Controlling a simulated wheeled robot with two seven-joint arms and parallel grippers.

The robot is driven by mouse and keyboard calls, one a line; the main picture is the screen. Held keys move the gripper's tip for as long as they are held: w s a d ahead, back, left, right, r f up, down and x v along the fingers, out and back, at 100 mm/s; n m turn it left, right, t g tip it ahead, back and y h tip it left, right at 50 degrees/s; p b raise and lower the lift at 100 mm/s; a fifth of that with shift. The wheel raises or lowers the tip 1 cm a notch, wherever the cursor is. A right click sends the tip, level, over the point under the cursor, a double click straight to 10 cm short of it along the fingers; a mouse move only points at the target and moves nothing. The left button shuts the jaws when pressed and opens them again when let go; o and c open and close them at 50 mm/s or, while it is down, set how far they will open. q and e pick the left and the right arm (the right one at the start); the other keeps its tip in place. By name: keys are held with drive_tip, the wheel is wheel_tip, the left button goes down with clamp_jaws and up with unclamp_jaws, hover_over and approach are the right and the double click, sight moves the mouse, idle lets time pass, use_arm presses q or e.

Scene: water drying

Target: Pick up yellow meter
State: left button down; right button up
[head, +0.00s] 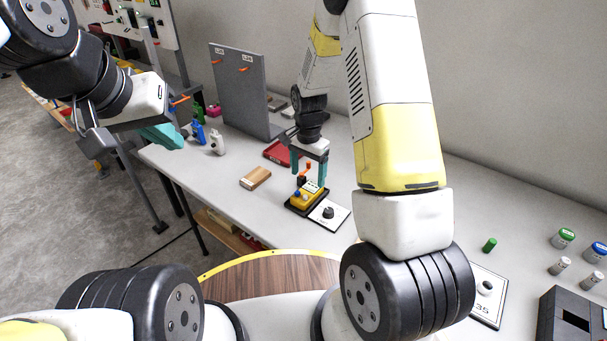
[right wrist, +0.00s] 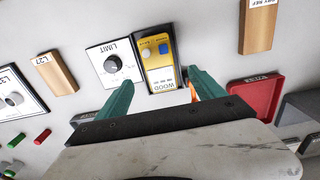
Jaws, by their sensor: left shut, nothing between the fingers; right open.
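The yellow meter (head: 309,190) lies in a dark holder on the white table. In the right wrist view the meter (right wrist: 158,72) shows a blue button, a pale button and the word WOOD. My right gripper (head: 309,170) points down above the meter with its teal fingers open. In the right wrist view the open right gripper (right wrist: 159,84) has its fingertips on either side of the meter's near end; I cannot tell whether they touch it. My left gripper (head: 166,136) is shut and empty, away at the left beyond the table edge.
A LIMIT dial plate (right wrist: 112,62) sits beside the meter. A wooden block (head: 255,178) and a red tray (head: 277,152) are near. A grey upright panel (head: 240,95) and small bottles (head: 217,143) stand further left. Bare table lies between the block and bottles.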

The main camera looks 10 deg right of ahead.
sight(307, 191)
wheel_tip(307, 191, down, 6)
drive_tip(key=shift+s+f, duration=0.1)
drive_tip(key=shift+f, duration=0.1)
drive_tip(key=shift+c, duration=0.5)
clamp_jaws()
drive_tip(key=shift+r, duration=0.1)
